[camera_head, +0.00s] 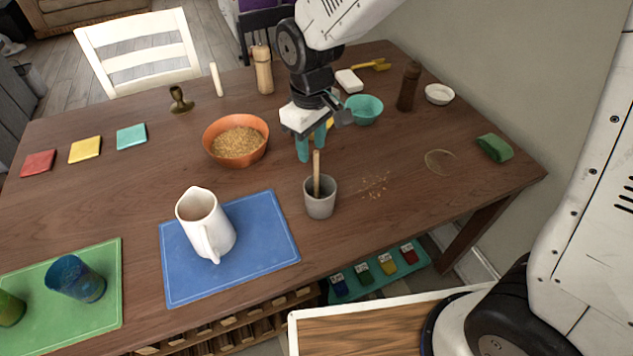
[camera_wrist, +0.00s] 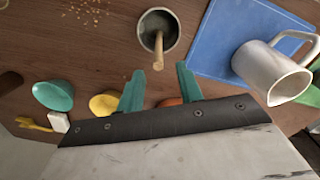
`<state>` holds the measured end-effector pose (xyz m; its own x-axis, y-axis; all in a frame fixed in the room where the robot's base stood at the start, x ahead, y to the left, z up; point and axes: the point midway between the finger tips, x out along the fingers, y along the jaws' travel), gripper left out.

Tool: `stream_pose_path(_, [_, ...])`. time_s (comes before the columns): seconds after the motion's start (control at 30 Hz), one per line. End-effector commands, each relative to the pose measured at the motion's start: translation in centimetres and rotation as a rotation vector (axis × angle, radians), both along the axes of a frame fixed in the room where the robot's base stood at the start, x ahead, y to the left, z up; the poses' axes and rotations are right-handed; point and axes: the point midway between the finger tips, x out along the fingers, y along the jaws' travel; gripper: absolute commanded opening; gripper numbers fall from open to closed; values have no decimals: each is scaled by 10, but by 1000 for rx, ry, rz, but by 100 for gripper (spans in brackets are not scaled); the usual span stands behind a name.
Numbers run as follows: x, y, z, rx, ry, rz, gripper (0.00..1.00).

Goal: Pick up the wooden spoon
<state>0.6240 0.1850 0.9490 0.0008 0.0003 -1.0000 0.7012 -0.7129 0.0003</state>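The wooden spoon (camera_head: 317,172) stands upright in a grey cup (camera_head: 320,205) on the brown table, with only its handle showing above the rim. The spoon's lower end is hidden in the cup. In the wrist view the handle (camera_wrist: 158,50) points from the cup (camera_wrist: 172,20) toward my gripper. My gripper (camera_head: 312,145) hangs just behind the cup with its teal fingers pointing down. In the wrist view the two fingers (camera_wrist: 160,87) are spread apart with nothing between them, and the handle's end is just beyond their tips.
A white pitcher (camera_head: 192,208) stands on a blue mat (camera_head: 275,250) left of the cup. An orange bowl of grain (camera_head: 210,150) is at the left behind. A teal bowl (camera_head: 365,108) and a brown bottle (camera_head: 409,86) stand behind. Crumbs (camera_head: 375,186) lie right of the cup.

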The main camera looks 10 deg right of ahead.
Motion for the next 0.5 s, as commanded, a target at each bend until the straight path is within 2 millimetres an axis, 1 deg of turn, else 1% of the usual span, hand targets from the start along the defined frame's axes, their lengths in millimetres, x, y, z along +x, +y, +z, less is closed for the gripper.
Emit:
stream_pose_path(0.03, [-1, 0, -7, -1, 3, 0, 36])
stream_pose_path(0.17, [-2, -2, -21, -1, 3, -1, 36])
stream_pose_path(0.37, [-10, -9, -48, -3, 4, -2, 36])
stream_pose_path(0.5, [-10, -9, -65, -2, 2, -2, 36])
